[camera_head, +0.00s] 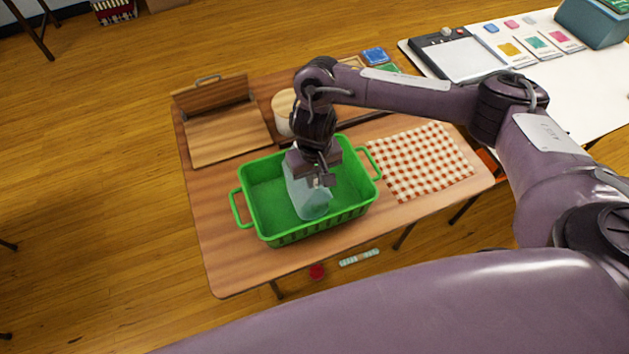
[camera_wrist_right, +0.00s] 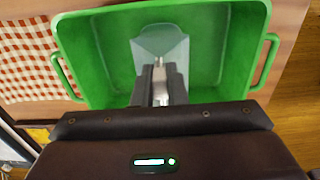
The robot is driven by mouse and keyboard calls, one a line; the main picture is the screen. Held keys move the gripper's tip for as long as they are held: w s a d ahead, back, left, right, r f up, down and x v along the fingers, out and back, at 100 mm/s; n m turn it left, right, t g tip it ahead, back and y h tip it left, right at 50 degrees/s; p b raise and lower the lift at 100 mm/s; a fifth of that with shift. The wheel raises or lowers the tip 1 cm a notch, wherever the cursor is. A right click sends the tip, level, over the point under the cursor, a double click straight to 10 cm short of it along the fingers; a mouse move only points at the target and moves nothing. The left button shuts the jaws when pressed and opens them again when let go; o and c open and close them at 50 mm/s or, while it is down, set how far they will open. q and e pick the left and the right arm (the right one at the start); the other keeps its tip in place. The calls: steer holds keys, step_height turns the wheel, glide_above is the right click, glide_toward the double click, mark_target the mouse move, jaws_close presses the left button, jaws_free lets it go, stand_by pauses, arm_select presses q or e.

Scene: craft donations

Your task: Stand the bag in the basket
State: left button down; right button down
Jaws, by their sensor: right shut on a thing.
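The bag (camera_head: 308,199) is pale, translucent and bluish. It is roughly upright inside the green basket (camera_head: 277,233), with its top in my right gripper (camera_head: 318,180). In the right wrist view the bag (camera_wrist_right: 149,47) shows beyond the fingers of the right gripper (camera_wrist_right: 160,66), within the walls of the basket (camera_wrist_right: 78,60). My right gripper is shut on the bag from above. Whether the bag's bottom touches the basket floor is hard to tell. My left gripper is not in view.
The basket stands on a wooden table (camera_head: 222,260). A red checked cloth (camera_head: 420,163) lies to its right. A wooden board or box (camera_head: 222,135) and a pale round container (camera_head: 284,108) are behind. A white table (camera_head: 590,75) stands at the right.

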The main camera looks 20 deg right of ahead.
steer(key=shift+f, duration=0.85)
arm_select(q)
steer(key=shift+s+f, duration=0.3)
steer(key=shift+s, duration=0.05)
arm_select(e)
steer(key=c, duration=1.5)
jaws_free()
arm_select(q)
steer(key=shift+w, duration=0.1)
arm_select(e)
steer(key=shift+o, duration=0.2)
